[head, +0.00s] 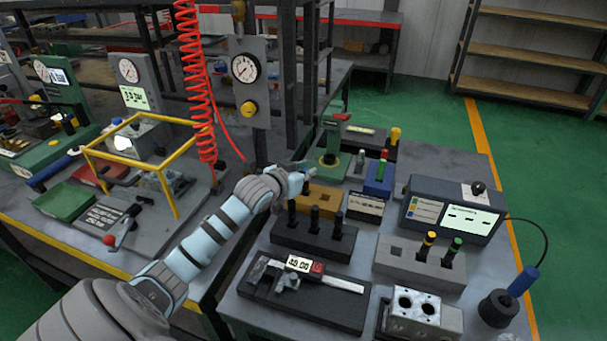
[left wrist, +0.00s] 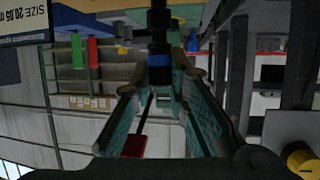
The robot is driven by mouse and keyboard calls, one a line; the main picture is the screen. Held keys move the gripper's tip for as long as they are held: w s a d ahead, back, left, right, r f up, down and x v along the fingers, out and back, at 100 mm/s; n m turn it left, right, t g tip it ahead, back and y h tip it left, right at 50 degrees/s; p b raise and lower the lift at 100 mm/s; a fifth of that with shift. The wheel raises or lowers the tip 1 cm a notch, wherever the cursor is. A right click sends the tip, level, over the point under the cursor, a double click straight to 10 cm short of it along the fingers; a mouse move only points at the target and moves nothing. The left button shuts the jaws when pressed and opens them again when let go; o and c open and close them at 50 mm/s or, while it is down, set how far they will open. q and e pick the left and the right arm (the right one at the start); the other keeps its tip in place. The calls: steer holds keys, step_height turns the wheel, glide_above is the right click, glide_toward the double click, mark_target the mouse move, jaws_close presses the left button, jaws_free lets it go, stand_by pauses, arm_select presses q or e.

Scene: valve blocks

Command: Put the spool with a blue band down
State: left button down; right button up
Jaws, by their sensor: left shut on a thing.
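My left gripper (head: 306,177) is over the far left part of the workbench, close above the orange-yellow block (head: 325,204). In the left wrist view, the left gripper (left wrist: 156,84) has its teal fingers closed around a dark spool with a blue band (left wrist: 159,61). In the head view the spool is mostly hidden at the gripper, so I cannot tell whether it touches the block. A grey block (head: 400,262) at the right holds a yellow-banded spool (head: 427,244) and a green-banded spool (head: 452,250). My right gripper is not in view.
A dark block (head: 300,239) with several black pegs stands in front of the orange-yellow block. A blue block (head: 378,184), a green press (head: 332,150) and a display box (head: 452,212) stand around it. A digital caliper (head: 310,277) lies at the front.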

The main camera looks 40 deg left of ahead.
arm_select(q)
steer(key=c, duration=1.6)
jaws_free()
steer(key=shift+o, duration=0.2)
steer(key=shift+s+r, duration=0.1)
steer(key=p+v, duration=0.4)
steer(key=v, duration=0.7)
steer(key=shift+s+r+p, duration=0.15)
steer(key=shift+s+p, duration=0.2)
steer(key=shift+p, duration=0.05)
steer(key=shift+d, duration=0.1)
